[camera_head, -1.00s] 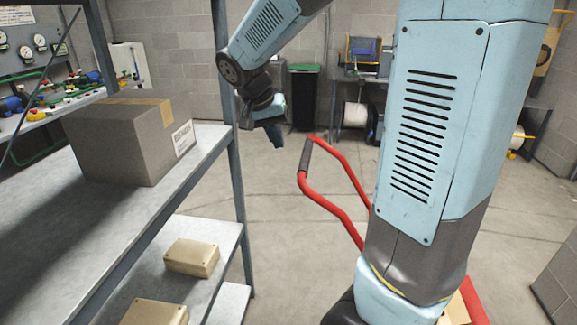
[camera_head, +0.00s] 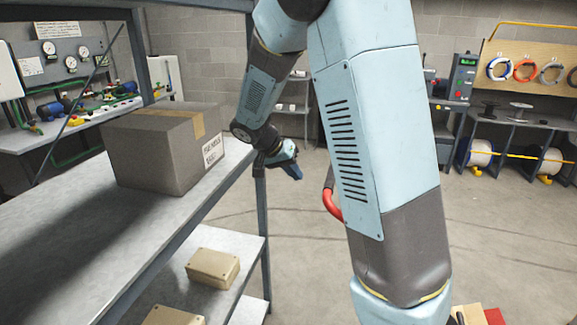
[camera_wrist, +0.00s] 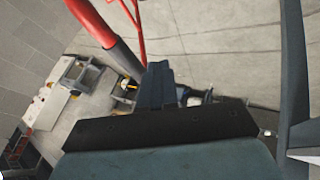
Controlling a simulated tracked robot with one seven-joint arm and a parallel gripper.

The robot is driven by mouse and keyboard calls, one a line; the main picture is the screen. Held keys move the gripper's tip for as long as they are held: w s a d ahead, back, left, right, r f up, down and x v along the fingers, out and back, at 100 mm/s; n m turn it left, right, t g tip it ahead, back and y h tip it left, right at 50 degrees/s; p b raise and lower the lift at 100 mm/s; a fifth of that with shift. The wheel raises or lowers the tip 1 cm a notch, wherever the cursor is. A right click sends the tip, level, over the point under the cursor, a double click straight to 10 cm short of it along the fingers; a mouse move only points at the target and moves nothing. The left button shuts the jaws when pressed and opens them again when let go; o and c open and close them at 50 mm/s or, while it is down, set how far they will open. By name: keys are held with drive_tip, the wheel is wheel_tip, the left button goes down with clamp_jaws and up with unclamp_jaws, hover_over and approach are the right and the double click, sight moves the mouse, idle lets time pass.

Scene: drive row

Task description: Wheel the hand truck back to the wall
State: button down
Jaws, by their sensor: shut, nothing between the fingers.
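The red hand truck is mostly hidden behind my arm in the head view. A curved piece of its handle (camera_head: 332,207) shows left of the arm, and a red part (camera_head: 495,317) shows at the bottom edge. In the wrist view its red tube (camera_wrist: 93,20) and dark grip (camera_wrist: 124,60) run close to my fingers. My gripper (camera_head: 293,172) is shut and empty, just left of the handle in the head view. Its fingers also show in the wrist view (camera_wrist: 157,86). They appear apart from the grip, though the exact gap is hard to judge.
A metal shelf (camera_head: 75,222) with a grey box (camera_head: 150,155) and smaller tan boxes (camera_head: 212,267) stands close on the left. A block wall (camera_head: 195,55) closes the back. A bench with cable spools (camera_head: 515,150) stands at right. Open concrete floor (camera_head: 500,230) lies between.

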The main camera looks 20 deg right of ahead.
drive_tip(key=s+d+f, duration=0.1)
drive_tip(key=d+f, duration=0.2)
drive_tip(key=d, duration=0.2)
drive_tip(key=shift+s+d+f, duration=0.15)
drive_tip(key=shift+s+d, duration=0.25)
